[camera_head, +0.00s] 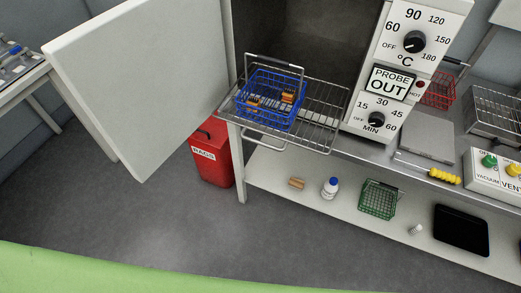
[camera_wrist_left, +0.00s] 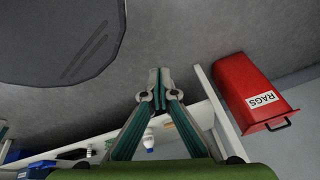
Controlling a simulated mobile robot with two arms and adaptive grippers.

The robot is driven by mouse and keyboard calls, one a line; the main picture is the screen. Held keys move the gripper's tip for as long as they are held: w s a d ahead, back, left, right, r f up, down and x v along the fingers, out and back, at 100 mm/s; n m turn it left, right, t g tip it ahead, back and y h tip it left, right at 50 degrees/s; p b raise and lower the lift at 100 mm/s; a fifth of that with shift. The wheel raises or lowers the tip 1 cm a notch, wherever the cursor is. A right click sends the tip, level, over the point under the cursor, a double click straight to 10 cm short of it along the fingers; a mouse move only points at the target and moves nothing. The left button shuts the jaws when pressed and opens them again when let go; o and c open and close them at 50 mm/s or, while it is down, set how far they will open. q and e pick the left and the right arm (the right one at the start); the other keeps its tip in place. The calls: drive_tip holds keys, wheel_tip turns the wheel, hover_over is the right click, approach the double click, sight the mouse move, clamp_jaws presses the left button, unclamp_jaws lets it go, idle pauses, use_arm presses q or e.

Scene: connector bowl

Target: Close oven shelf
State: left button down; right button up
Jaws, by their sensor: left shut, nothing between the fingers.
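The oven's wire shelf (camera_head: 318,116) is pulled out in front of the open oven chamber (camera_head: 335,35) in the head view. A blue wire basket (camera_head: 270,97) with small orange-brown parts sits on it. The oven door (camera_head: 145,75) stands wide open to the left. My left gripper (camera_wrist_left: 159,72) is shut and empty in the left wrist view. It points over the floor beside the lower bench shelf, apart from the oven shelf. Neither gripper shows in the head view.
A red rags bin (camera_head: 212,155) stands on the floor under the open door. The lower bench shelf (camera_head: 270,180) holds a white bottle (camera_head: 330,187), a green basket (camera_head: 378,199) and a black tray (camera_head: 461,229). The oven control panel (camera_head: 400,65) is right of the chamber. Floor in front is clear.

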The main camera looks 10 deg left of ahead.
use_arm(q)
drive_tip(key=w+d+r+m+t+h, duration=0.1)
drive_tip(key=w+d+r+m+t, duration=0.3)
drive_tip(key=w+r, duration=0.75)
drive_tip(key=m+t+h+b, duration=0.1)
drive_tip(key=m+t+h, duration=0.2)
drive_tip(key=m+t, duration=0.5)
approach(262, 145)
drive_tip(key=w+p, duration=0.1)
drive_tip(key=w, duration=0.1)
drive_tip(key=w+d+m+g+p, duration=0.1)
drive_tip(key=w+m+p, duration=0.1)
drive_tip(key=w, duration=0.1)
drive_tip(key=shift+w+d+r+g, duration=0.15)
drive_tip(key=shift+w+d+g, duration=0.05)
drive_tip(key=shift+w+g, duration=0.1)
drive_tip(key=shift+w+d+f, duration=0.2)
drive_tip(key=shift+w+f, duration=0.05)
drive_tip(key=shift+w, duration=0.35)
drive_tip(key=shift+w, duration=0.1)
